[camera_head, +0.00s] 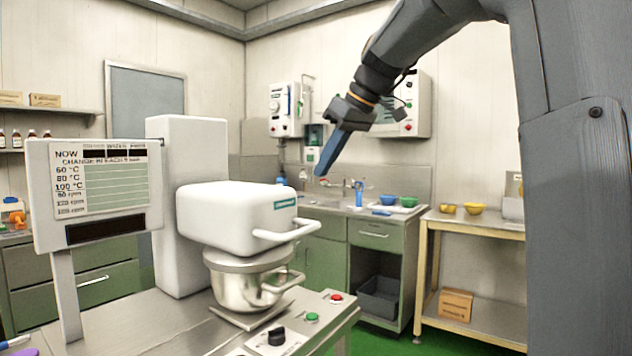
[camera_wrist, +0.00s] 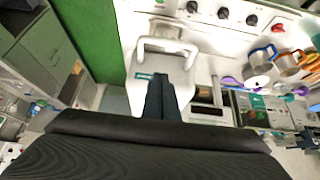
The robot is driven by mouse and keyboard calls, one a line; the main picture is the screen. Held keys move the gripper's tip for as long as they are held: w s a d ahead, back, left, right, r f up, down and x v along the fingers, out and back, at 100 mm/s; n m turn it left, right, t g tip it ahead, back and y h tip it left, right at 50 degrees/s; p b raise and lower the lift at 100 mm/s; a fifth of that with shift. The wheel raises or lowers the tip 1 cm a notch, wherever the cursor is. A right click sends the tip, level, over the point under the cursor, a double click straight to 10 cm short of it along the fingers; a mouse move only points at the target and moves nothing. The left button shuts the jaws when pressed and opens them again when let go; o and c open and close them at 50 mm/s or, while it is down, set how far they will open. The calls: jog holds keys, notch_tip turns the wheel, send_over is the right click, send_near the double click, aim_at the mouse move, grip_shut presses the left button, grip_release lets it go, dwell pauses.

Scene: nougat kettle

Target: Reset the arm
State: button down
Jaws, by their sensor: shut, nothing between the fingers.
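My gripper (camera_head: 331,152) hangs from my raised arm in the upper middle of the head view. Its blue fingers point down and left, are shut together and hold nothing. It is in the air, above and right of the white mixer head (camera_head: 238,215), and apart from it. In the wrist view my gripper (camera_wrist: 162,85) is seen from above, with the white mixer head and its handle (camera_wrist: 166,48) beyond the fingers. A steel kettle (camera_head: 248,284) stands under the mixer head.
A sign panel (camera_head: 98,190) stands left of the mixer. The bench front has a red button (camera_head: 336,298), a green button (camera_head: 312,317) and a black knob (camera_head: 276,335). Behind are a sink counter (camera_head: 340,207) and a side table (camera_head: 480,222) with yellow bowls. Green floor (camera_head: 440,343) shows between.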

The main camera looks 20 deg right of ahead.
jog(key=s+a+f+m+g+h, duration=0.15)
jog(key=s+f, duration=0.25)
jog(key=f, duration=0.8)
jog(key=s+a+f+m+g+h, duration=0.1)
jog(key=s+a+f+m+g, duration=0.3)
jog(key=f, duration=0.8)
jog(key=s+f+m+h, duration=0.1)
jog(key=s+f, duration=1.7)
jog(key=s, duration=0.1)
jog(key=shift+f+m, duration=0.25)
jog(key=shift+m, duration=0.1)
jog(key=shift+s+a+h, duration=0.1)
jog(key=shift+a+h, duration=0.1)
jog(key=shift+h, duration=0.05)
